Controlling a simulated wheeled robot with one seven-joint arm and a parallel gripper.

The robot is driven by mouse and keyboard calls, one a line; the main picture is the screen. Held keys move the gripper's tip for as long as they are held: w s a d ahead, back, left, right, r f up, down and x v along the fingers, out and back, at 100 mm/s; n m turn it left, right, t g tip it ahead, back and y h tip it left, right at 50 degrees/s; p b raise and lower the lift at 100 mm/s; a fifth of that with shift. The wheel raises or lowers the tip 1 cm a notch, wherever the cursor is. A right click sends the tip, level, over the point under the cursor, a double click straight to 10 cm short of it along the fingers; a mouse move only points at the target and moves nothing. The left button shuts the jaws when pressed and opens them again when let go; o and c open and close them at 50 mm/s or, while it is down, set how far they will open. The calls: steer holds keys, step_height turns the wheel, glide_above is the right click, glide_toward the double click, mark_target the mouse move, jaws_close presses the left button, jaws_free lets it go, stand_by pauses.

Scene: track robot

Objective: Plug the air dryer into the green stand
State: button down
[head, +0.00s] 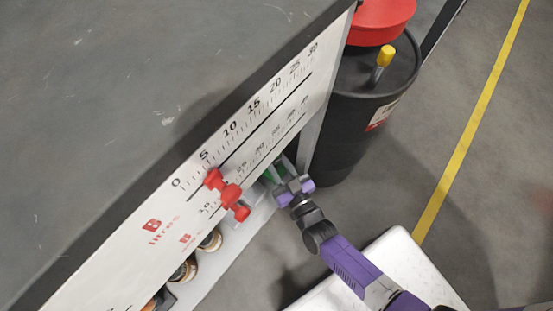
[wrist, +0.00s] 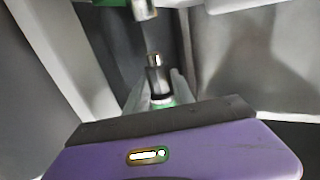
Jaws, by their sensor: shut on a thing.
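My gripper (head: 280,172) reaches in below the scaled panel in the head view. In the wrist view its pale fingers (wrist: 160,90) are shut on the air dryer (wrist: 156,78), a small dark cylinder with a metal tip and a pale green band near its base. The tip points away from my wrist. The green stand (wrist: 100,2) is cut off at the top edge of the wrist view. A metal fitting (wrist: 145,9) hangs by it, above the dryer's tip with a visible gap. In the head view, a bit of green shows by my fingers, and the dryer cannot be made out.
A white panel (head: 150,225) with printed scales and a red slider (head: 224,190) fronts a grey-topped cabinet (head: 120,90). Small jars (head: 210,240) stand beneath it. A black drum (head: 340,125) with a red top stands close right of my gripper. Grey walls flank the dryer.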

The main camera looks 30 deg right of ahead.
mark_target(277, 170)
steer(key=shift+f+b, duration=0.95)
steer(key=shift+f, duration=0.45)
steer(key=shift+f+b, duration=1.35)
steer(key=shift+f, duration=0.1)
stand_by(0.5)
steer(key=c, duration=1)
jaws_free()
steer(key=shift+s, duration=0.15)
steer(key=s+p, duration=0.2)
steer(key=s, duration=0.5)
steer(key=shift+s+a, duration=0.25)
steer(key=shift+a, duration=0.1)
